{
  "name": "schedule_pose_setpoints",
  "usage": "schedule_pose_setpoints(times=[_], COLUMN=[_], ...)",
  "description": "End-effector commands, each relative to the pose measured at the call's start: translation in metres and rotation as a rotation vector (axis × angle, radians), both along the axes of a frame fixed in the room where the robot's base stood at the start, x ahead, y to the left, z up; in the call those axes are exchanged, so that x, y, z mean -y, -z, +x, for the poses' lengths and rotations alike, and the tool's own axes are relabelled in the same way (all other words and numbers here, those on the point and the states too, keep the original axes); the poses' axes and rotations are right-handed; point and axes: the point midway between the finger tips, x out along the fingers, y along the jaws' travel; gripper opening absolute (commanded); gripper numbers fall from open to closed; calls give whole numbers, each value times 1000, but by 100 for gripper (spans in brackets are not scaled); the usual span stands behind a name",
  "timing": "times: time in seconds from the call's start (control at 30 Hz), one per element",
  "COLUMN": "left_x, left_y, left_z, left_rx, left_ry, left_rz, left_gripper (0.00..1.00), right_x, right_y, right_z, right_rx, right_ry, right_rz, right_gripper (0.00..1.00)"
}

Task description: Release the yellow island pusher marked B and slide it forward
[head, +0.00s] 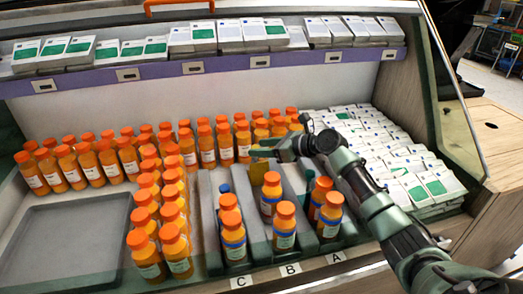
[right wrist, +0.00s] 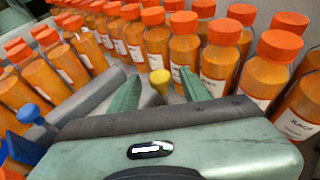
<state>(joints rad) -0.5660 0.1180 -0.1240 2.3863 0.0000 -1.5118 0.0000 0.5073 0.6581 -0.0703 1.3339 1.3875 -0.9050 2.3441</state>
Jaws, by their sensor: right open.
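The yellow pusher (head: 258,172) stands in the lane marked B (head: 290,269), behind two orange juice bottles (head: 284,240). Its yellow knob (right wrist: 160,77) shows in the right wrist view. My right gripper (head: 264,151) is above and behind the pusher. In the right wrist view my right gripper (right wrist: 160,90) is open, with one green finger on each side of the knob. Whether the fingers touch the knob cannot be told. My left gripper is not in view.
Lane C has a blue pusher (head: 225,189) and bottles (head: 233,237); lane A has bottles (head: 330,215). Rows of orange bottles (head: 207,145) stand close behind and left. White cartons (head: 400,160) lie at right. A grey tray (head: 70,245) at left is empty.

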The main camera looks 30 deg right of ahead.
Motion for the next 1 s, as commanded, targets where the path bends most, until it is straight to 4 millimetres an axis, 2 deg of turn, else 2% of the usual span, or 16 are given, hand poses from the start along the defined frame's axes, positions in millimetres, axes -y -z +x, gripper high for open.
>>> schedule_pose_setpoints(times=[0.27, 0.43, 0.47, 1.0], left_x=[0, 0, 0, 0], left_y=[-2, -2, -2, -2], left_z=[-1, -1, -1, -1], left_rx=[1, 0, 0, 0], left_ry=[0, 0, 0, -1], left_rz=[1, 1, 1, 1], left_gripper=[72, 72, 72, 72], right_x=[-1, -1, -1, -1], right_y=[1, 1, 1, 1], right_z=[2, 2, 2, 1], right_rx=[-1, -1, -1, -1], right_ry=[0, 0, 0, 0], right_rz=[-1, -1, -1, -1], right_gripper=[47, 3, 0, 0])
